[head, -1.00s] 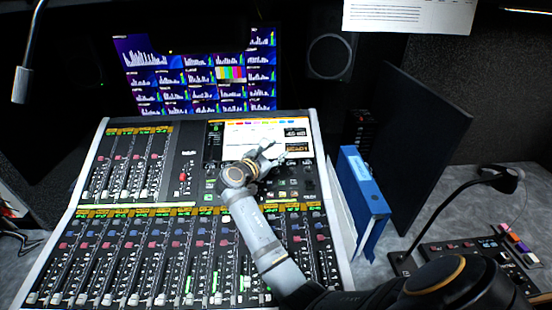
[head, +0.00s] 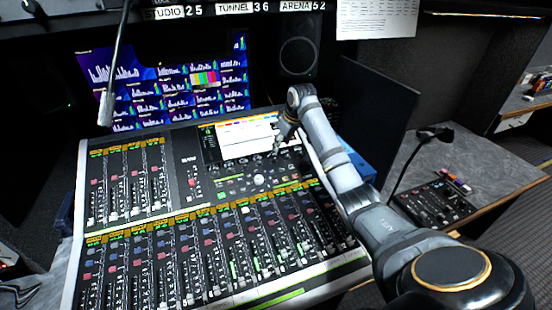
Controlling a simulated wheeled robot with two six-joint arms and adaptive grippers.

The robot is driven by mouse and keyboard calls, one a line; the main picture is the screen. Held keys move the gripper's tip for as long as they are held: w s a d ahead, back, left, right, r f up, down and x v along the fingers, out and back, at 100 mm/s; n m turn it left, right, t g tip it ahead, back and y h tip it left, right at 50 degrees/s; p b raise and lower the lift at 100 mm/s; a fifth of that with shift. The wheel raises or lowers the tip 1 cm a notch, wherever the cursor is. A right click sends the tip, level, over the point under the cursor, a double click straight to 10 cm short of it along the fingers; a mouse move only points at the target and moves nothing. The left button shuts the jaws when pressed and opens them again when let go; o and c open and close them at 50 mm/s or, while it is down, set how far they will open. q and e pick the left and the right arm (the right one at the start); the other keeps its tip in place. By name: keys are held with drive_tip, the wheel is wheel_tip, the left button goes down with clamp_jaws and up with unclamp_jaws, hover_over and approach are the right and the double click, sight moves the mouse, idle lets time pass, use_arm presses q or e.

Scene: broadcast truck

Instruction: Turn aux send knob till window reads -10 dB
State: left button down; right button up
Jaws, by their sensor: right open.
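The mixing console (head: 188,165) fills the middle of the head view. Its lit touch screen (head: 245,140) sits at the upper right of the desk. My right arm comes in from the lower right and bends down at its wrist. My right gripper (head: 279,147) is open and points down at the panel around the right end of the screen. It is small here, and I cannot tell whether it touches a knob. The aux send knob and the dB window are not clearly seen; my wrist and gripper cover that area. My left gripper is not in view.
Monitor screens (head: 165,85) and a speaker (head: 299,45) stand behind the console. A blue binder (head: 361,166) and a dark upright panel (head: 372,108) stand at its right, close to my arm. A small control box (head: 436,203) lies on the right-hand desk.

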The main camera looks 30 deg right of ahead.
sight(275, 159)
drive_tip(key=p+x, duration=0.1)
drive_tip(key=x, duration=0.9)
drive_tip(key=shift+w+d+f, duration=0.15)
drive_tip(key=shift+f, duration=0.2)
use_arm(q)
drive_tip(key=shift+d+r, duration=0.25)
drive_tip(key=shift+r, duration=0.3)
use_arm(e)
clamp_jaws()
drive_tip(key=m+p, duration=0.1)
drive_tip(key=p, duration=0.1)
drive_tip(key=m+p, duration=0.2)
drive_tip(key=shift+r, duration=0.35)
drive_tip(key=shift+f+m, duration=0.1)
drive_tip(key=shift+m, duration=0.5)
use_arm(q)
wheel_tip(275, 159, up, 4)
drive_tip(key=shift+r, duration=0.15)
use_arm(e)
drive_tip(key=shift+f, duration=0.2)
